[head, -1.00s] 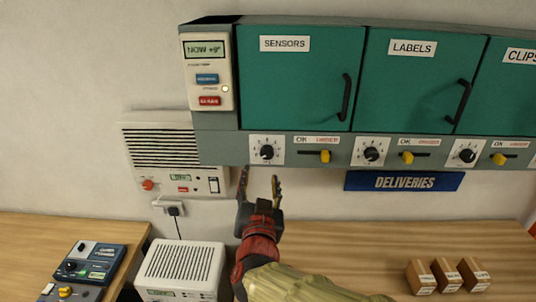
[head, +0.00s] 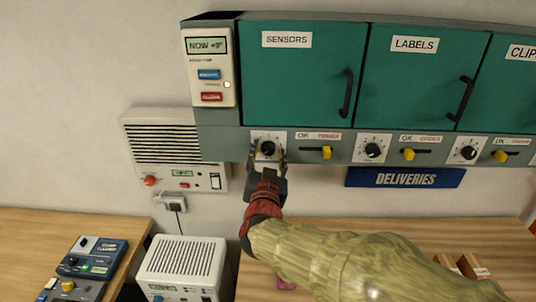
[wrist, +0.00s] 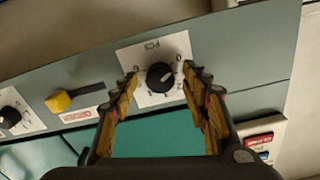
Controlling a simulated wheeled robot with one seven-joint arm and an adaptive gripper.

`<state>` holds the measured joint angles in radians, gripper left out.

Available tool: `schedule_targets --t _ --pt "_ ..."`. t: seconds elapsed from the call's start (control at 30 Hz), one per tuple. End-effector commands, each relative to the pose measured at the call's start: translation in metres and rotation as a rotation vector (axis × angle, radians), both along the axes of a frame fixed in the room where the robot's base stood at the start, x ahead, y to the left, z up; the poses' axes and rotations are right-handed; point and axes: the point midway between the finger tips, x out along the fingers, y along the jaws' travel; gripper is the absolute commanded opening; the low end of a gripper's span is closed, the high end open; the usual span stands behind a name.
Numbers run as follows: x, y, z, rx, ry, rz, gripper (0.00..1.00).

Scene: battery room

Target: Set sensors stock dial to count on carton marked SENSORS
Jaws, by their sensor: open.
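The sensors stock dial is a black knob (head: 267,149) on a white numbered plate, under the teal door labelled SENSORS (head: 287,39). In the wrist view the knob (wrist: 160,77) sits between my two open fingers, a little beyond their tips, with a pale pointer line on it. I cannot tell whether the fingers touch it. My gripper (head: 268,160) is open at the dial and covers the lower part of its plate. The small cartons (head: 474,266) on the table are mostly hidden by my arm, and I cannot read their labels.
A yellow slider (head: 326,152) marked OK and a red word sits right of the dial. More dials and sliders stand under LABELS (head: 414,44). A control panel (head: 209,68) is at left, a white wall unit (head: 168,150) below it, and a blue DELIVERIES sign (head: 405,178) at right.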

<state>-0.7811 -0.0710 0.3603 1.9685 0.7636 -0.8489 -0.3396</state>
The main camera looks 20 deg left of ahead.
Motion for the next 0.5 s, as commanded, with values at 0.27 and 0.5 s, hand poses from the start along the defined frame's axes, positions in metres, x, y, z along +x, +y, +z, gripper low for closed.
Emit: schedule_targets --t 0.27,0.5 --pt "-0.0003 0.0001 0.0 0.0 0.0 0.0 0.37" --pt "-0.0004 0.0001 0.0 0.0 0.0 0.0 0.23"
